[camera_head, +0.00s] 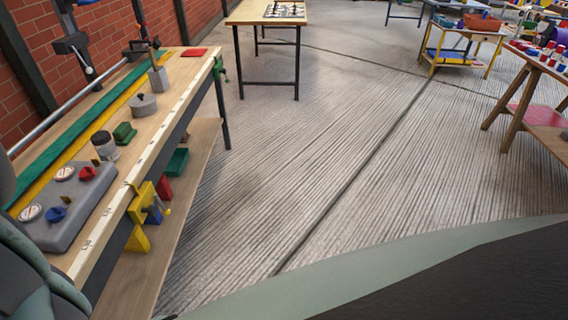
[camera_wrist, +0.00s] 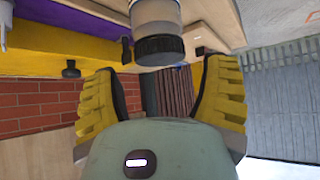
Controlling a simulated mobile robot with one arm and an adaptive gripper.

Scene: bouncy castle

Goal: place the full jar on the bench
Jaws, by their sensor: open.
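In the wrist view a jar (camera_wrist: 157,14) with a pale band of contents and a ribbed black lid shows at the top centre, with its lid toward my fingers. My gripper (camera_wrist: 160,68) has its yellow fingers spread wide, with nothing held between them. The jar is just beyond the fingertips, and I cannot tell the exact gap. The far end of the jar is cut off by the picture edge. In the head view the wooden bench (camera_head: 176,75) runs along the left, and a small dark-topped jar (camera_head: 104,146) stands on it. My gripper is not visible there.
The bench holds a grey box (camera_head: 72,214) with knobs and dials, a grey round weight (camera_head: 143,105) and a green block (camera_head: 124,132). A brick wall (camera_head: 45,40) stands behind. A chess table (camera_head: 268,14) stands farther back. The floor right of the bench is clear.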

